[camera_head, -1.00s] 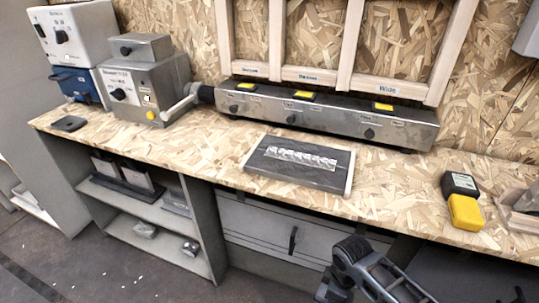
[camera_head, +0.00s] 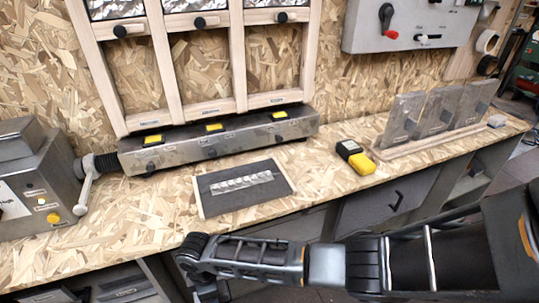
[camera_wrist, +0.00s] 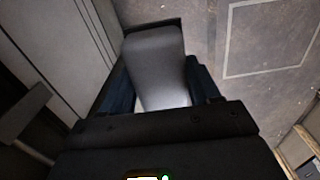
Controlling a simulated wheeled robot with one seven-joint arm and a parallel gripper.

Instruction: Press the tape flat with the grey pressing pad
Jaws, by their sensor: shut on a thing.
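The tape is a crinkled silver strip (camera_head: 242,183) lying across a dark board (camera_head: 262,199) with light edges, flat on the bench. Its surface looks wrinkled. In the wrist view my gripper (camera_wrist: 158,92) is shut on a smooth grey block, which looks like the grey pressing pad (camera_wrist: 155,48). The pad extends out between the two dark fingers, over the floor. In the head view my arm crosses the lower right and bends down in front of the bench edge; my gripper and the pad are hidden there. The pad is apart from the tape.
Behind the board stands a long metal unit (camera_head: 220,140) with yellow labels, below a wooden frame. A yellow and black device (camera_head: 355,157) lies right of the board. Grey plates stand in a wooden rack (camera_head: 430,142) further right. A metal box (camera_head: 45,190) stands at left.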

